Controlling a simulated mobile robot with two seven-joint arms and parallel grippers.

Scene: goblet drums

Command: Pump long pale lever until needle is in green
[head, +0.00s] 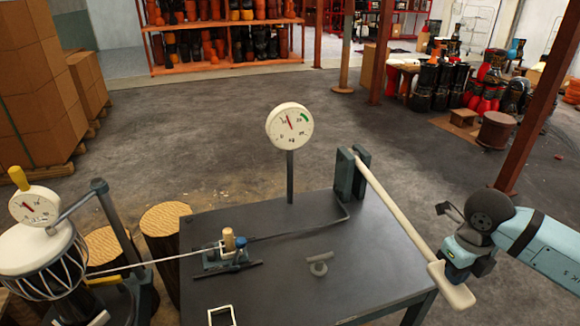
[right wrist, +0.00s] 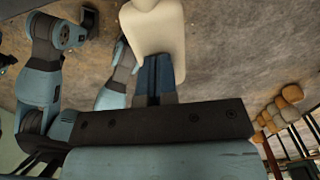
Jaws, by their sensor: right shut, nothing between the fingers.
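The long pale lever (head: 395,205) runs from a dark green upright bracket (head: 350,174) on the grey table toward the front right, ending in a flat pale paddle that overhangs the table edge. The round white gauge (head: 289,125) stands on a post behind the table; its red needle points up and slightly left, outside the green band at upper right. My right gripper (head: 457,272) is shut and empty at the paddle. In the right wrist view its blue fingertips (right wrist: 155,68) meet the pale paddle (right wrist: 155,28); whether they touch it I cannot tell. My left gripper is not in view.
The grey table (head: 290,275) carries a small clamp device (head: 228,250) and a T-shaped knob (head: 319,264). A roped drum (head: 40,262) with a second gauge (head: 35,205) stands at left by wooden stumps (head: 165,218). A rusty post (head: 540,100) rises at right. Floor behind is open.

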